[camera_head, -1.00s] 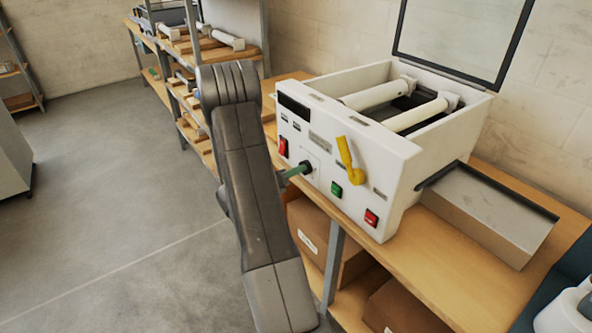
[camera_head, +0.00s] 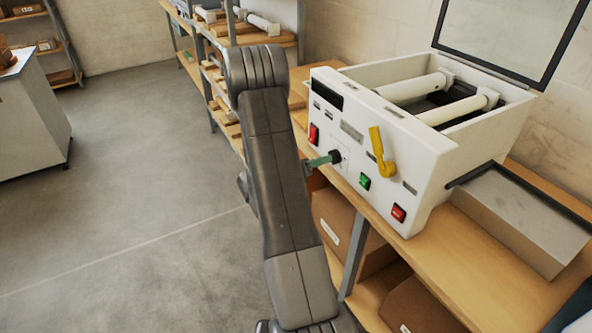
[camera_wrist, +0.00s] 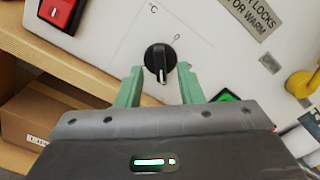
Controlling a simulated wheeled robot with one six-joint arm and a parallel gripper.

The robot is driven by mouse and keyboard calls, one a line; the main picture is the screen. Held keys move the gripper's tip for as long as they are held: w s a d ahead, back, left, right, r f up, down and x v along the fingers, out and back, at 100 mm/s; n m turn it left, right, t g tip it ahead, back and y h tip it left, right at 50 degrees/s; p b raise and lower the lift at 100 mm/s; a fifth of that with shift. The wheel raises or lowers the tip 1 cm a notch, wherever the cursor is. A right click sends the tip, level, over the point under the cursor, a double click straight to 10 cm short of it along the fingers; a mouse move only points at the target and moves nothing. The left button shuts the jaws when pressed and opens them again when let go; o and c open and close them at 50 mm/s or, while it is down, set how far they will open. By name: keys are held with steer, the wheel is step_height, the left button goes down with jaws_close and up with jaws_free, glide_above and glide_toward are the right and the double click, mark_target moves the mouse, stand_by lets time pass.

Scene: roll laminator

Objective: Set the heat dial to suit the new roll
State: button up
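The laminator (camera_head: 440,133) is a white box on the wooden bench. The heat dial (camera_head: 336,156) is a small black knob on its front panel. In the wrist view the dial (camera_wrist: 159,58) has a white pointer line aimed toward the bottom of the picture. A "°C" mark and a small ring mark are printed above it. My gripper (camera_wrist: 160,75) is open, with one green finger on each side of the dial's lower part. A gap shows between the fingers and the knob. In the head view my gripper (camera_head: 318,162) is close to the dial, partly hidden by my arm.
The panel also carries a yellow lever (camera_head: 381,155), a red switch (camera_head: 314,134), a green button (camera_head: 365,182) and a red button (camera_head: 398,213). A grey-topped box (camera_head: 525,225) sits right of the laminator. Cardboard boxes (camera_head: 340,225) are on the shelf below. The floor at left is clear.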

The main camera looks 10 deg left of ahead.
steer(key=b+v, duration=0.2)
steer(key=v, duration=1)
steer(key=shift+d, duration=0.1)
steer(key=p+x, duration=0.2)
steer(key=x, duration=1.1)
steer(key=shift+w+d+p, duration=0.25)
steer(key=shift+d+p, duration=0.05)
steer(key=shift+p, duration=0.05)
steer(key=shift+a, duration=0.1)
